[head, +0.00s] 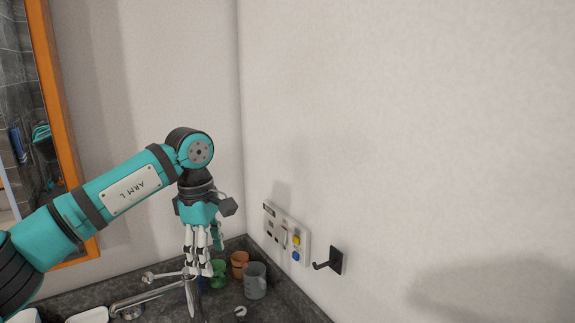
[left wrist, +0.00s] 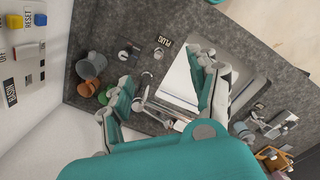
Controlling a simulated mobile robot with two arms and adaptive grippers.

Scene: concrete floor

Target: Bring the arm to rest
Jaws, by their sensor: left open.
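My left arm (head: 130,190), teal with a plate marked "ARM L", reaches in from the left. Its wrist bends down so that the left gripper (head: 205,262) points at the counter. The gripper is open and holds nothing that I can see. In the head view it hangs in front of the metal tap (head: 155,298), close to the cups. In the left wrist view its two fingers (left wrist: 165,72) are spread apart, with the counter and white basin (left wrist: 180,82) behind them. My right gripper is not in view.
Grey (head: 255,281), orange (head: 239,264) and green (head: 217,272) cups stand in the counter corner. A wall panel (head: 287,232) with yellow and blue buttons and a black hook (head: 335,261) are to the right. An orange-framed mirror (head: 58,120) is left. The upper right wall is bare.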

